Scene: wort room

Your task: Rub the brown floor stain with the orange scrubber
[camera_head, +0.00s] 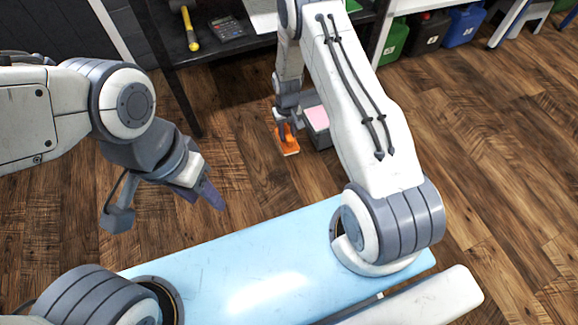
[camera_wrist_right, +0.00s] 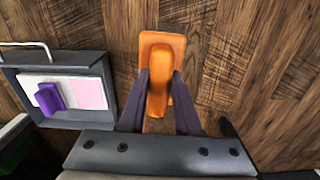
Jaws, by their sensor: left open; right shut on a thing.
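The orange scrubber (camera_head: 288,145) is low over the wooden floor, under my right gripper (camera_head: 286,128) in the head view. In the right wrist view the scrubber (camera_wrist_right: 163,50) has its handle between the two dark fingers of my right gripper (camera_wrist_right: 159,88), which is shut on it. I cannot tell whether its underside touches the floor. My left gripper (camera_head: 205,193) is open and empty above the floor at the left. I cannot make out the brown stain for certain against the brown boards; the scrubber and gripper hide some floor.
A grey tray (camera_wrist_right: 100,70) with pink and white pads and a purple piece stands just beside the scrubber. A dark table (camera_head: 200,48) at the back carries a hammer (camera_head: 190,30) and a calculator-like device (camera_head: 227,28). Coloured canisters (camera_head: 393,42) stand at the back right. Floor at right is clear.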

